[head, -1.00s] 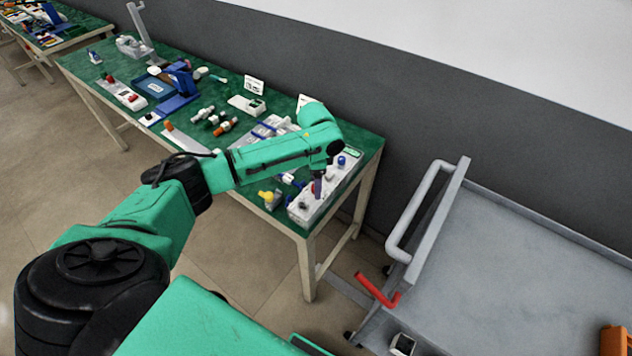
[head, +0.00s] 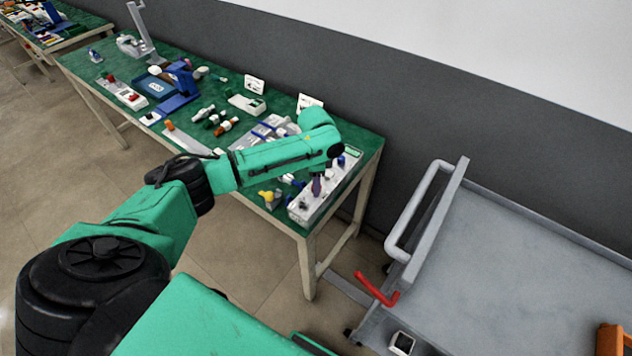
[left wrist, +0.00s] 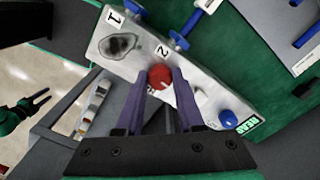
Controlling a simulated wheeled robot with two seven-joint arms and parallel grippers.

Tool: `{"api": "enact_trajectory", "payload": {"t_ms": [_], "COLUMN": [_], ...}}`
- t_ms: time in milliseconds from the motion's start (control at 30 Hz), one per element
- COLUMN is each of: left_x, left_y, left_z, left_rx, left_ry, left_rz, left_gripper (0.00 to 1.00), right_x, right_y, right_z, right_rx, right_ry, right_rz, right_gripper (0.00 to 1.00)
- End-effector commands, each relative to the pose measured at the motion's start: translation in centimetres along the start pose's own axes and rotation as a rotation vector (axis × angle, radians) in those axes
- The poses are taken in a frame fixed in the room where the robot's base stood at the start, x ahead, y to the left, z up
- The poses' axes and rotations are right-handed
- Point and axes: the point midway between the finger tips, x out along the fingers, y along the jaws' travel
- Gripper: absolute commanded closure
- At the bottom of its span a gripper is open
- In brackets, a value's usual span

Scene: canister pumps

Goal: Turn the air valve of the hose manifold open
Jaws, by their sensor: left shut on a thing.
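The hose manifold (head: 312,207) is a long pale box at the near right corner of the green table. In the left wrist view the manifold (left wrist: 130,57) carries a red round knob (left wrist: 160,74), a blue knob (left wrist: 227,119) and printed numbers 1 and 2. My left gripper (head: 317,187) points down at the manifold; in the left wrist view its purple fingers (left wrist: 160,82) are shut on the red knob, one on each side. The lettering beside the red knob is mostly hidden, so I cannot read whether it names air.
A yellow-topped part (head: 268,198) stands just left of the manifold at the table's front edge. Blue-handled fittings and a grey tray (head: 262,133) lie behind. A grey cart (head: 520,260) with a raised handle stands to the right, across a gap.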

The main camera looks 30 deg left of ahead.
Motion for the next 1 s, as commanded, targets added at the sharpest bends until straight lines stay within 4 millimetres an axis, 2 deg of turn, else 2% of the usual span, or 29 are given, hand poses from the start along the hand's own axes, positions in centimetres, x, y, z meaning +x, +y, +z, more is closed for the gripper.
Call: {"api": "enact_trajectory", "payload": {"t_ms": [400, 1000], "left_x": [-0.3, -0.2], "left_y": [0.0, 0.0], "left_z": [-0.1, -0.1], "left_rx": [0.335, 0.905], "left_ry": [0.001, 0.002], "left_rz": [0.0, -0.002], "left_gripper": [1.0, 1.0], "right_x": [-2.5, -4.0], "right_y": [0.2, 0.2], "right_z": [-0.2, -0.3], "right_rx": [-0.001, -0.002], "right_ry": [0.0, -0.001], "right_rz": [0.003, 0.002], "right_gripper": [0.5, 0.5]}}
